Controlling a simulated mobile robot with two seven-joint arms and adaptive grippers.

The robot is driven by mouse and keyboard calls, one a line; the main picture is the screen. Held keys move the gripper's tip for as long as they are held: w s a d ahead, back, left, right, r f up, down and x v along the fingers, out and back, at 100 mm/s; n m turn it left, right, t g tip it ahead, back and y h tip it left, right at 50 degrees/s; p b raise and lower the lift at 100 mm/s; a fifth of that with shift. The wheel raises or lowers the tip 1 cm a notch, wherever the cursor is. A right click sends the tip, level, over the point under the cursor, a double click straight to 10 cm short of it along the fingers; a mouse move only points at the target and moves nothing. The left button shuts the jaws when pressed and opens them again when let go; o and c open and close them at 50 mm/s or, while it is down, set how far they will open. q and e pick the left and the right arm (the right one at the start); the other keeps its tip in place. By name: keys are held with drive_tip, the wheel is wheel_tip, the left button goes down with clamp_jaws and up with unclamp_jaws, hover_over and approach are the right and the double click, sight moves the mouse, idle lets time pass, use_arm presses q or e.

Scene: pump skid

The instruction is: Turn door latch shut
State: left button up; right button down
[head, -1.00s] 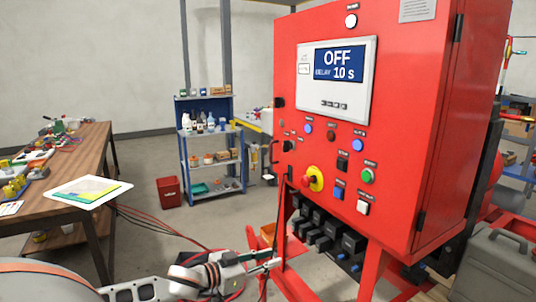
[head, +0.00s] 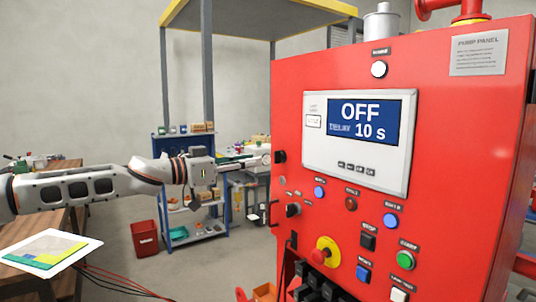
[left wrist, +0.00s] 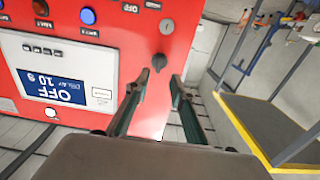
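The red pump panel (head: 440,240) fills the right of the head view, with its door face toward me. The door latch (head: 280,157) is a small black knob at the panel's left edge. It also shows in the left wrist view as a black knob (left wrist: 158,62), upside down. My left gripper (head: 264,158) reaches in from the left at latch height. In the left wrist view the fingers (left wrist: 156,84) are apart, with the knob just beyond the gap between their tips. Nothing is between them. My right gripper is not in view.
The display (head: 357,130) reads OFF, delay 10 s. A selector knob (head: 293,210), several buttons and a red emergency stop (head: 325,252) sit near the latch. A blue shelf (head: 190,225), red bin (head: 145,238) and wooden table (head: 62,222) stand to the left.

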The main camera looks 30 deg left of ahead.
use_arm(q)
drive_tip(key=shift+w+d+r, duration=0.1)
drive_tip(key=shift+d, duration=0.05)
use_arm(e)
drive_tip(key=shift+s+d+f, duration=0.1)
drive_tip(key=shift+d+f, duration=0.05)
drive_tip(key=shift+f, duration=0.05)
